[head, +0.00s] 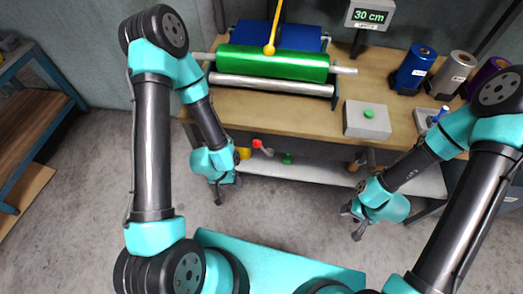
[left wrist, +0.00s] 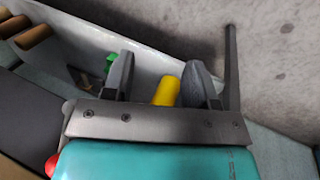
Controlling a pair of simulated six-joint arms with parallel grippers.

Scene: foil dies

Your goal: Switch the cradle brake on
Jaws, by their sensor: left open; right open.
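A green foil roll (head: 272,62) lies across the cradle on the bench, above a silver roller (head: 270,85). A small red-ended piece (head: 258,144) shows near the bench's front edge; I cannot tell whether it is the brake lever. My left gripper (head: 225,192) is open and empty, low in front of the bench, apart from it. In the left wrist view, a yellow piece (left wrist: 167,90) appears between the fingers of the left gripper (left wrist: 162,72), but seems to lie beyond them. My right gripper (head: 352,222) is open and empty, low in front of the bench at the right.
A yellow rod (head: 276,25) stands over the green roll. A grey box with a green button (head: 369,114), a display (head: 370,15) reading 30 cm, and blue (head: 411,68) and silver (head: 454,74) rolls stand on the bench. A lower shelf (head: 310,172) holds green and wooden-handled items.

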